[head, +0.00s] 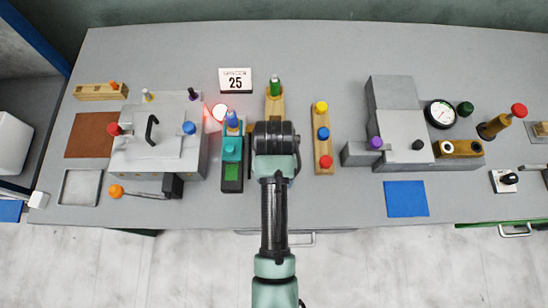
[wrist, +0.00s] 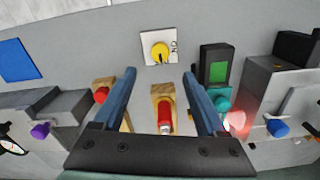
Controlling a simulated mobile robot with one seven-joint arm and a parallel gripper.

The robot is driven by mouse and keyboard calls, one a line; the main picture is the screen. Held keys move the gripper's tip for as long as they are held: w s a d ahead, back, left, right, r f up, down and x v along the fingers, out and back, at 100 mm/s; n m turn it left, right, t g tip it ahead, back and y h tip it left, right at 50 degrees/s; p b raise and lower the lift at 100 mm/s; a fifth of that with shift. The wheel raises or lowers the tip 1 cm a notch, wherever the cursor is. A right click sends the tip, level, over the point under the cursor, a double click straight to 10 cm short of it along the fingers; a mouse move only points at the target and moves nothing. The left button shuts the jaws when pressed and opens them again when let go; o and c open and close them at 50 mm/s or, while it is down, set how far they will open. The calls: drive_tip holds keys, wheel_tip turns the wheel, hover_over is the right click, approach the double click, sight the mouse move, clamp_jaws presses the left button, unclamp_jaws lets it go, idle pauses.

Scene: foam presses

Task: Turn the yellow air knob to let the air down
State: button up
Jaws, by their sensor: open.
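The yellow air knob (wrist: 160,50) sits on a white plate with dark markings, near the table's front edge in the wrist view. A dark mark shows on its face. In the head view my arm hides that spot. My gripper (wrist: 159,73) is open, with its two blue-grey fingers apart and nothing held between them. In the wrist view the knob appears just beyond the fingertips, between their lines, and no contact shows. A red cylinder on a wooden block (wrist: 164,118) also shows between the fingers, below the knob in the picture.
A rack with yellow, blue and red knobs (head: 323,140) stands right of my arm, and a teal-topped device (head: 231,172) stands left. Two grey presses (head: 158,152) (head: 398,130) flank them. A "25" sign (head: 235,81) lies behind. A blue mat (head: 406,198) lies front right.

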drive_tip(key=shift+r, duration=1.1)
drive_tip(key=shift+w, duration=0.1)
drive_tip(key=w+r+n+t+b, duration=0.1)
drive_tip(key=w+r+t+b, duration=0.1)
drive_tip(key=w+r+t, duration=0.85)
drive_tip(key=w+r+t+b, duration=0.3)
drive_tip(key=w+r, duration=0.5)
drive_tip(key=r, duration=0.7)
wheel_tip(320, 180, up, 19)
drive_tip(key=s+n+t+b, duration=0.1)
drive_tip(key=s+t+b, duration=0.1)
drive_tip(key=t, duration=0.5)
drive_tip(key=s+r+t+b, duration=0.1)
drive_tip(key=s+r+t, duration=0.6)
drive_tip(key=s+r, duration=0.5)
wheel_tip(320, 180, up, 3)
drive_tip(key=shift+s+r, duration=0.1)
drive_tip(key=shift+s, duration=0.25)
drive_tip(key=shift+a, duration=0.1)
